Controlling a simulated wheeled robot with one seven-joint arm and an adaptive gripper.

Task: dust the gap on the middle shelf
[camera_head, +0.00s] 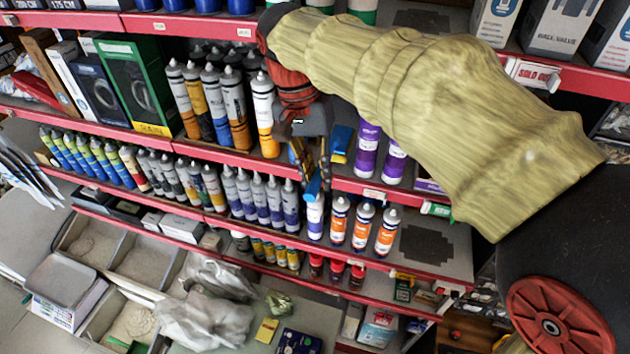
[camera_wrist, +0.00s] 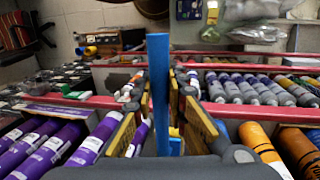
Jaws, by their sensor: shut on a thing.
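My gripper (camera_head: 310,166) is at the front of the shelves, beside a gap in the middle shelf (camera_head: 350,186) between orange-and-white tubes on the left and purple tubes (camera_head: 367,150) on the right. It is shut on a slim blue stick-like tool (camera_head: 313,186); this stands upright between the fingers in the wrist view (camera_wrist: 158,65). A blue-and-yellow piece (camera_head: 342,138) shows in the gap; I cannot tell whether it belongs to the tool. My arm and gripper hide part of the gap. Whether the tool touches the shelf is unclear.
Tubes stand close on both sides, including a white-and-orange one (camera_head: 264,112). Orange-labelled tubes (camera_head: 362,228) stand on the shelf below, left of a dark patch (camera_head: 426,245). Valve boxes (camera_head: 556,25) are above right. Plastic bags (camera_head: 205,318) lie below in front.

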